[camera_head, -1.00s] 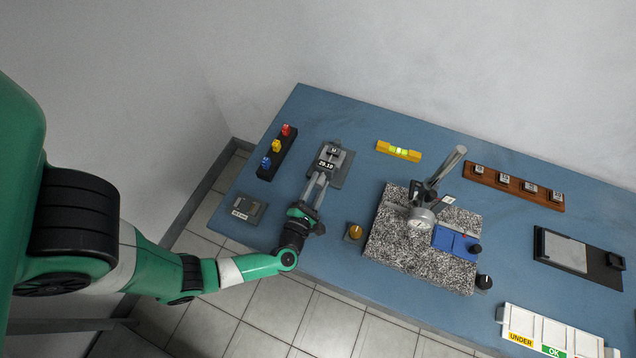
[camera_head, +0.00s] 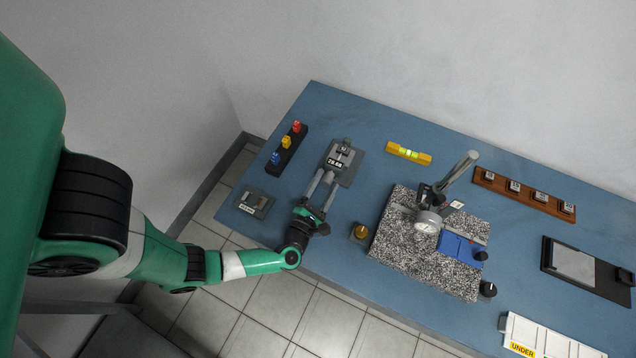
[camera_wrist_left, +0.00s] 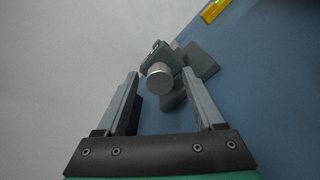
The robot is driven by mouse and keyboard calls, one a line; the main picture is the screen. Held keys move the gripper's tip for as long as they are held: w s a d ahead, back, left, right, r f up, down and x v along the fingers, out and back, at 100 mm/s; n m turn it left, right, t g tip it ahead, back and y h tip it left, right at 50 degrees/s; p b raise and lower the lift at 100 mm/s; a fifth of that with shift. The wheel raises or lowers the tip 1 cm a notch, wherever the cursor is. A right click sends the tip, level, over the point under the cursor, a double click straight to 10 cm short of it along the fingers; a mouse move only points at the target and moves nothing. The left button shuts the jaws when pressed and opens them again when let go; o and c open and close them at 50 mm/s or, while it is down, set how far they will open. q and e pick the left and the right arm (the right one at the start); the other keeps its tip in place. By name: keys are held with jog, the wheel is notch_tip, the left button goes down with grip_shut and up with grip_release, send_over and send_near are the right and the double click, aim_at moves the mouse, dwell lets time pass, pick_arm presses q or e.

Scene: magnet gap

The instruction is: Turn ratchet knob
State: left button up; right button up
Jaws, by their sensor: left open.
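The micrometer (camera_head: 345,158) sits in a grey stand near the far left of the blue table, with a small digital reading on it that looks like 20.6-something. My left gripper (camera_head: 324,177) is open at its near end. In the left wrist view, the round silver ratchet knob (camera_wrist_left: 159,77) faces the camera, centred between the two open fingertips. A gap shows on each side of the knob, and I cannot tell how deep the knob lies between the fingers. The far side of the micrometer is hidden behind the knob. My right gripper is not in view.
A black rack (camera_head: 287,150) with red, yellow and blue pieces stands left of the micrometer. A small grey box (camera_head: 250,203) lies nearer. A brass-coloured knob (camera_head: 359,231) and a granite plate (camera_head: 395,245) with a dial gauge are to the right. A yellow level (camera_head: 409,153) lies behind.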

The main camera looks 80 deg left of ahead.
pick_arm(q)
jog(key=v, duration=1)
jog(key=shift+w, duration=0.1)
jog(key=shift+s+d, duration=0.35)
jog(key=shift+s, duration=0.15)
